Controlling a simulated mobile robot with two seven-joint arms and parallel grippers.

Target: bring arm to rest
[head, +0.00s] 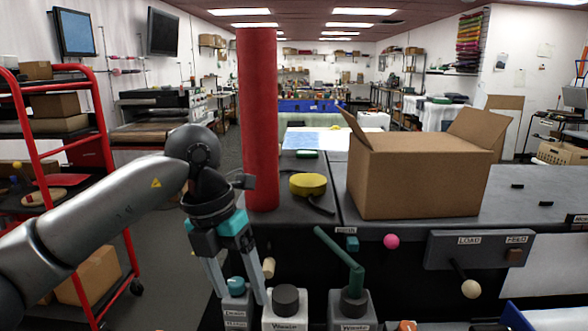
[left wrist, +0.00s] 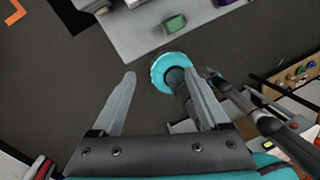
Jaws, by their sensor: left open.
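My left arm (head: 110,208) comes in from the left of the head view and bends down at the wrist. My left gripper (head: 242,293) points downward with its two grey fingers spread apart, in front of the dark table's front edge. A small grey labelled box with a blue top (head: 236,287) shows between the fingertips in the picture; I cannot tell whether they touch it. In the left wrist view the open fingers (left wrist: 160,76) show with nothing clamped. A round cyan piece on a dark shaft (left wrist: 171,70) appears between them.
A tall red roll (head: 259,115) stands on the table close to my wrist. A yellow round piece (head: 308,184) and an open cardboard box (head: 415,180) are farther right. A green lever (head: 338,247) rises from a labelled block. A red-framed cart (head: 45,165) stands left.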

